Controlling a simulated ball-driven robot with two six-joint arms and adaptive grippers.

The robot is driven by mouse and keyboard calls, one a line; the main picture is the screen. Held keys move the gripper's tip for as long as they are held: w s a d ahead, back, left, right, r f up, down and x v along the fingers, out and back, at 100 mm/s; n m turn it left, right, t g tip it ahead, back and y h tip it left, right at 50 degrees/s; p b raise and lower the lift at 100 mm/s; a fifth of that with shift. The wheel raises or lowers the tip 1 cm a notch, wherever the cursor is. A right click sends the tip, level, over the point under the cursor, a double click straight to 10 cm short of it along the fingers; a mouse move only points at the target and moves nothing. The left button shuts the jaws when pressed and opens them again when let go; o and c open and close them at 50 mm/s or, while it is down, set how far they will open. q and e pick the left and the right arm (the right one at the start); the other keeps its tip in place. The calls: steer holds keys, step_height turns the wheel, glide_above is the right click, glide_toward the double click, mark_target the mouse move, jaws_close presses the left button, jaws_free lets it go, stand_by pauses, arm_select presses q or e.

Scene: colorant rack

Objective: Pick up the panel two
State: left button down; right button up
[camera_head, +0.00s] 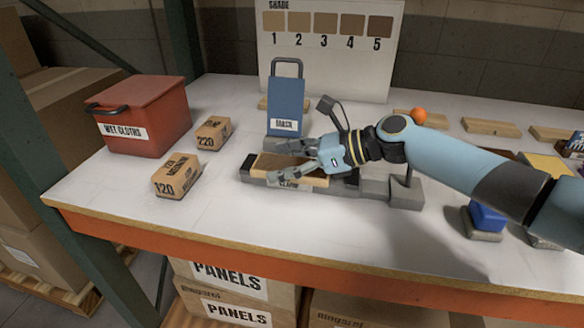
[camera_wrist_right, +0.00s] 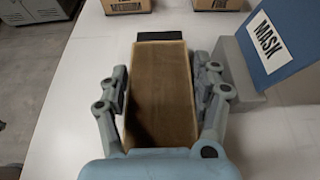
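A flat brown wooden panel (camera_head: 312,180) lies in the grey clamp holder (camera_head: 392,190) at mid-table; no number is visible on it. My right gripper (camera_head: 288,160) is at this panel, its two fingers spread along the panel's long sides. In the right wrist view the panel (camera_wrist_right: 162,95) lies lengthwise between the fingers of my right gripper (camera_wrist_right: 162,82). The fingers look open, with narrow gaps at the edges; whether either touches is unclear. Which panel is panel two cannot be read. My left gripper is out of view.
A blue MASK board (camera_head: 286,105) stands just behind the panel. A red WET CLOTHS bin (camera_head: 145,115) and two sanding boxes (camera_head: 177,177) stand left. Other wooden pieces (camera_head: 490,127) lie along the back, before a shade chart (camera_head: 325,60). The front left table is clear.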

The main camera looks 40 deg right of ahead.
steer(key=c, duration=0.6)
steer(key=shift+c, duration=0.2)
steer(key=shift+r, duration=0.1)
